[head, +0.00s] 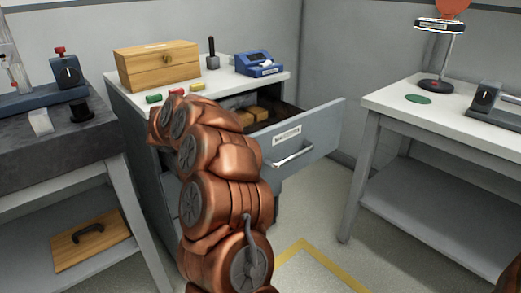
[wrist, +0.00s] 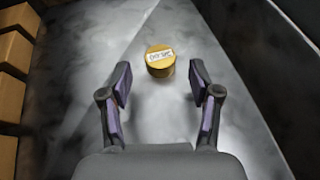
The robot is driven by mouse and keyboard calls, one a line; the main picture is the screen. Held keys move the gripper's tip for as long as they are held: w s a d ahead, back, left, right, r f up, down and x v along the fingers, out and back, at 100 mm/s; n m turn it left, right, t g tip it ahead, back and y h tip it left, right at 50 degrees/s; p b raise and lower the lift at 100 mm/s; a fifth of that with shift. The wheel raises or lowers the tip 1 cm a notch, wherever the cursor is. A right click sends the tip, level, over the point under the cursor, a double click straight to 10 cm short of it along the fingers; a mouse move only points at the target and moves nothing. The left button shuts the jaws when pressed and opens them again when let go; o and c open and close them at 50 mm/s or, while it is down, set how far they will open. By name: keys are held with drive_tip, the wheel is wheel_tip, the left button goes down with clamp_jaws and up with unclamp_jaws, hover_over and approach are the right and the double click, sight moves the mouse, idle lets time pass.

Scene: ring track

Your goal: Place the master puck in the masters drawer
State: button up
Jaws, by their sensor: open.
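The master puck (wrist: 160,68) is a short brass-coloured cylinder with a white label on top. In the wrist view it stands upright on a grey metal floor, which looks like the inside of the drawer. My gripper (wrist: 160,80) is open, with one finger on either side of the puck and a visible gap on each side. In the head view the labelled grey drawer (head: 325,132) is pulled out of the cabinet. My copper arm reaches to it and hides part of its opening; the gripper and puck do not show there.
Wooden blocks (wrist: 12,50) line the left of the drawer floor. The cabinet top holds a wooden box (head: 150,68), a blue device (head: 258,63) and small coloured pieces. A dark bench (head: 50,150) stands left and a white table (head: 390,100) right. Floor between is clear.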

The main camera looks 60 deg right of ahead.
drive_tip(key=b+v, duration=0.2)
drive_tip(key=v, duration=0.5)
drive_tip(key=shift+w+a, duration=0.25)
drive_tip(key=shift+w+a+r+b, duration=0.25)
drive_tip(key=shift+a+r+b, duration=0.1)
drive_tip(key=shift+a, duration=0.2)
